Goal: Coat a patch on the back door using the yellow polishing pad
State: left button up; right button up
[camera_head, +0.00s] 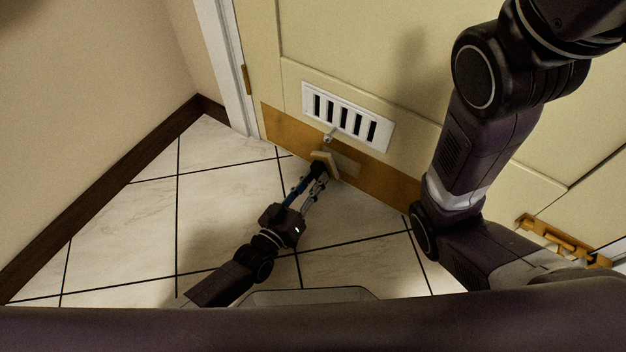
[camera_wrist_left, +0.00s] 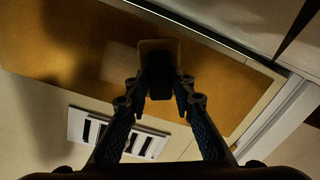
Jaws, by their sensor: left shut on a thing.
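The cream door (camera_head: 345,45) has a brass-coloured strip (camera_head: 395,185) along its bottom. A paler rectangular patch (camera_head: 347,166) shows on the strip, and also in the left wrist view (camera_wrist_left: 119,62). The yellow polishing pad (camera_head: 326,160) is pale yellow in the head view, with a black grip behind it. My left gripper (camera_head: 317,176) is shut on the black grip, and its fingers (camera_wrist_left: 160,87) show around it in the left wrist view. The pad (camera_wrist_left: 157,46) is against or very close to the strip, beside the patch. My right gripper is out of view.
A white vent (camera_head: 346,116) sits on the door just above the strip, with a small light fitting below it. A white door frame (camera_head: 226,65) and a dark skirting board (camera_head: 95,205) stand to the left. The tiled floor (camera_head: 215,190) is clear there.

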aim_at(313, 168)
pick_arm(q)
jog(key=shift+w+d+r+n+h+b, duration=0.1)
jog(key=shift+d+r+n+h+b, duration=0.1)
jog(key=shift+d+r, duration=0.5)
jog(key=shift+w+d+r+n+h+b, duration=0.1)
jog(key=shift+d+r+b, duration=0.1)
jog(key=shift+d+r, duration=0.45)
grip_shut()
jog(key=shift+w+a+b, duration=0.3)
jog(key=shift+w+a, duration=1.25)
jog(key=shift+a, duration=0.2)
jog(key=shift+s+a, duration=0.3)
jog(key=shift+s, duration=0.1)
jog(key=shift+f+p+v, duration=0.15)
jog(key=shift+p+v, duration=0.5)
jog(key=shift+v, duration=0.7)
jog(key=shift+f+p+v, duration=0.2)
jog(key=shift+p+v, duration=0.4)
jog(key=shift+v, duration=0.75)
jog(key=shift+s+d, duration=0.1)
